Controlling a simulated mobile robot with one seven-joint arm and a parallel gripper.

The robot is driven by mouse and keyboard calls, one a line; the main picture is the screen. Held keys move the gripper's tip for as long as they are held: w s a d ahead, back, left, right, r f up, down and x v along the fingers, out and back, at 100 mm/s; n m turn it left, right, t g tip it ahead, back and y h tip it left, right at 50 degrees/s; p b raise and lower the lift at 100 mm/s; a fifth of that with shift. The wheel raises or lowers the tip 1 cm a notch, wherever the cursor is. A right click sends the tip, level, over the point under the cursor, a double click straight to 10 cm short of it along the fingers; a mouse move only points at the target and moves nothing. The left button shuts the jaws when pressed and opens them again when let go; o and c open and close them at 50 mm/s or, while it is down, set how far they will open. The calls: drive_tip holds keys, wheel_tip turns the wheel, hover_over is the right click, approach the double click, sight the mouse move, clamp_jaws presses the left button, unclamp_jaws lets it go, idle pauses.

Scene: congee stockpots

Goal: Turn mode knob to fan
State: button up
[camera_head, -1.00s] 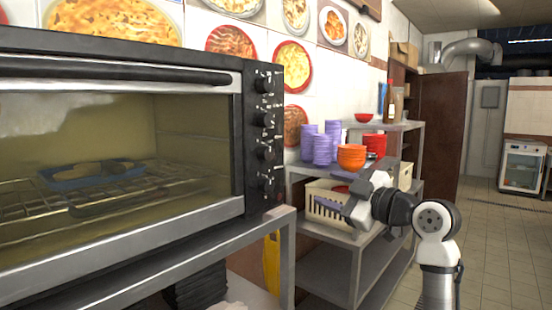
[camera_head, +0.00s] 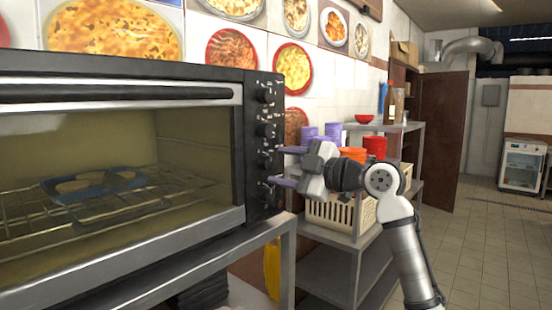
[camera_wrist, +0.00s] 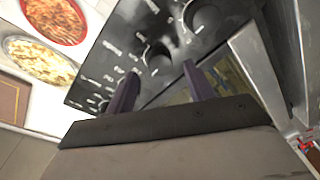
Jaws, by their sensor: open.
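The black oven (camera_head: 120,150) stands at the left, with a column of knobs on its right-hand control panel (camera_head: 258,110). The upper knobs (camera_head: 266,95) are clear in the head view; the lower ones are partly hidden by my fingers. My gripper (camera_head: 277,165) is open and empty, its two purple fingers pointing left at the panel's lower half, one above the other. In the wrist view, one round black knob (camera_wrist: 158,60) lies between the fingertips, and another knob (camera_wrist: 202,18) is beyond it. I cannot tell contact. White panel markings are too blurred to read, so I cannot identify the mode knob.
The oven sits on a metal table (camera_head: 200,262). Behind my gripper, a metal shelf (camera_head: 335,265) holds a cream basket (camera_head: 330,214), purple cups and red bowls (camera_head: 374,146). The tiled floor (camera_head: 470,250) at right is clear. A blue tray (camera_head: 90,188) is inside the oven.

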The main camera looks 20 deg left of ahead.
sight(267, 164)
drive_tip(key=shift+x, duration=1.25)
drive_tip(key=c, duration=1)
drive_tip(key=shift+o, duration=0.2)
